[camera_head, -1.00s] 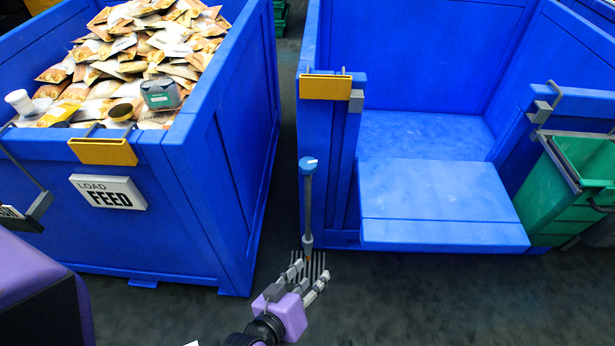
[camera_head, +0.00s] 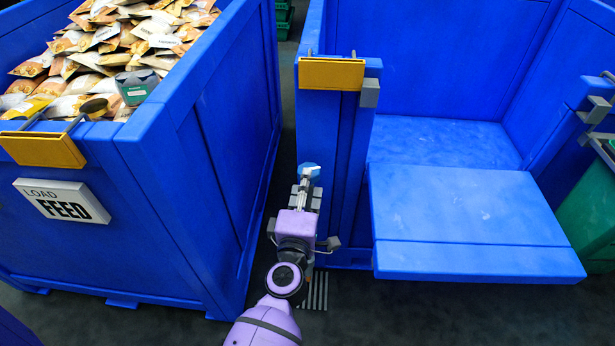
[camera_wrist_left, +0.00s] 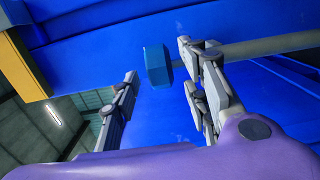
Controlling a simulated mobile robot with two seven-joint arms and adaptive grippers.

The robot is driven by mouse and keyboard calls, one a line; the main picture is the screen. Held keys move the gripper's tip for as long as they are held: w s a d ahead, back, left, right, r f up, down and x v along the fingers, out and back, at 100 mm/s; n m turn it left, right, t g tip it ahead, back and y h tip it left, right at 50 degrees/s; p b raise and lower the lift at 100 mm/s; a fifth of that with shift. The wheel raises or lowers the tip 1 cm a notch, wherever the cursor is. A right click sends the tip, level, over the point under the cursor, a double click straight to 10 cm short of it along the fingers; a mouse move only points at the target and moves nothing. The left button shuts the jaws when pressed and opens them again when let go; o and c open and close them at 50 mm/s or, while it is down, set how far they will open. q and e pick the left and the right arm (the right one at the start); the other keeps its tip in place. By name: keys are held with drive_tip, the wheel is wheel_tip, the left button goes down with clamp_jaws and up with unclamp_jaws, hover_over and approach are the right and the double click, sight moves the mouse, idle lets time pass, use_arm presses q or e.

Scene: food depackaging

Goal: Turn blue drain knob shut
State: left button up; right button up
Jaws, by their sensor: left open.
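The blue drain knob (camera_head: 309,170) has a white mark on top and stands beside the left front post of the right blue bin. In the left wrist view the knob (camera_wrist_left: 157,66) is a faceted blue cap on a grey stem (camera_wrist_left: 268,45) coming in from the right. My left gripper (camera_head: 306,186) is open at the knob, partly covering it and its stem in the head view. In the wrist view the knob lies between the two spread fingers, with a visible gap to the left finger. Contact with the right finger is unclear. My right gripper is out of view.
A blue bin full of food packets (camera_head: 230,150) stands close on the left, with a LOAD FEED sign (camera_head: 62,201). The right blue bin (camera_head: 350,150) has a lowered front flap (camera_head: 470,215). A floor grate (camera_head: 316,292) lies below my arm. A green bin (camera_head: 590,215) is at far right.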

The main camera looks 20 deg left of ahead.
use_arm(q)
drive_tip(key=shift+x, duration=1.55)
clamp_jaws()
